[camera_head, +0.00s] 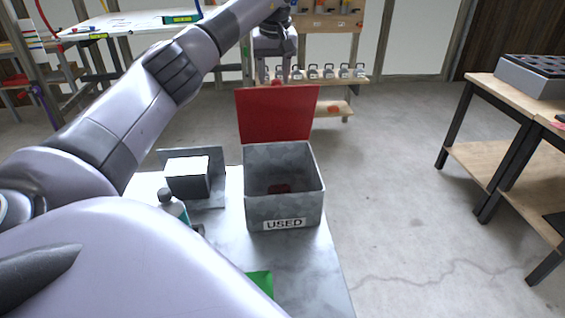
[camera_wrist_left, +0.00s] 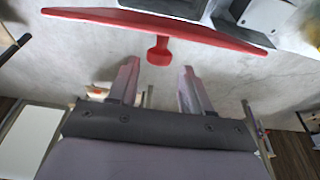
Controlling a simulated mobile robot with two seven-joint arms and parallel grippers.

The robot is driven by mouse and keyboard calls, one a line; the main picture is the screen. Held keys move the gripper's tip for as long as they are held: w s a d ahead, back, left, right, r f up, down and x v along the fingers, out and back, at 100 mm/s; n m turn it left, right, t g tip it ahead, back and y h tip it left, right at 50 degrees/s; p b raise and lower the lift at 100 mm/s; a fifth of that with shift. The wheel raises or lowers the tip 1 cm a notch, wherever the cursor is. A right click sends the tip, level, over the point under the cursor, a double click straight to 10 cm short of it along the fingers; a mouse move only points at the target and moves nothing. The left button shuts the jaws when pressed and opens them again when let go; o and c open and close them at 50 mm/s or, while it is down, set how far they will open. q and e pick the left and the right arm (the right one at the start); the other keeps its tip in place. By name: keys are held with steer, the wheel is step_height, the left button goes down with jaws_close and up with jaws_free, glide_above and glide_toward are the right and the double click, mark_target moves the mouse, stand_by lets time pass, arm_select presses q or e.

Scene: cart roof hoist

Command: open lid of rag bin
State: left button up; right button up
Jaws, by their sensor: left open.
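The rag bin (camera_head: 284,205) is a grey metal box with a "USED" label, standing on the grey cart top. Its red lid (camera_head: 277,115) stands raised, about upright, at the bin's far edge, and the bin's inside shows. My left gripper (camera_head: 276,78) is just behind the lid's top edge in the head view, partly hidden by it. In the left wrist view the lid (camera_wrist_left: 215,32) shows nearly edge-on, with its red knob (camera_wrist_left: 158,52) just beyond the gap between my open, empty fingers (camera_wrist_left: 157,75). My right gripper is out of view.
A dark red item (camera_head: 279,188) lies in the bin. A white-topped dark box (camera_head: 188,177) and a bottle (camera_head: 172,204) stand left of it; a green item (camera_head: 260,283) lies in front. Wooden tables (camera_head: 512,100) stand at right. Floor between is clear.

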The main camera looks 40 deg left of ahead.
arm_select(q)
step_height(320, 180, up, 7)
stand_by(0.6)
steer(key=shift+s, duration=0.1)
stand_by(0.4)
